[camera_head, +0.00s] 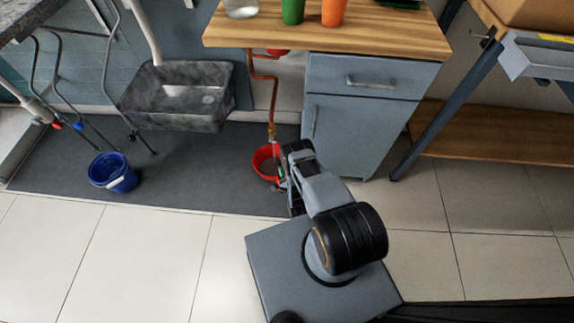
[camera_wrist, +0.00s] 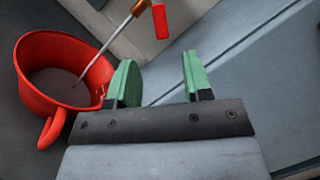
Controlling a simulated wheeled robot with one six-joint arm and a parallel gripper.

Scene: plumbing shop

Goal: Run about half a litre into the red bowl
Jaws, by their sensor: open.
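The red bowl (camera_head: 262,165) stands on the dark mat below a copper pipe, partly hidden by my arm. In the wrist view the bowl (camera_wrist: 27,72) has a side handle, and grey liquid seems to cover its bottom. A brass tap (camera_head: 272,131) ends the pipe above the bowl. In the wrist view a thin pale line, apparently a water stream, runs from the brass outlet (camera_wrist: 141,6) into the bowl. The tap's red lever (camera_wrist: 160,20) hangs beside the outlet. My gripper (camera_wrist: 160,80) is open and empty, its green-padded fingers right of the bowl and apart from the lever.
A blue cabinet (camera_head: 357,133) under a wooden counter (camera_head: 370,38) stands close to the right of the bowl. A blue bucket (camera_head: 113,173) and a dark stone sink (camera_head: 180,95) are to the left. The tiled floor (camera_head: 140,260) at front left is clear.

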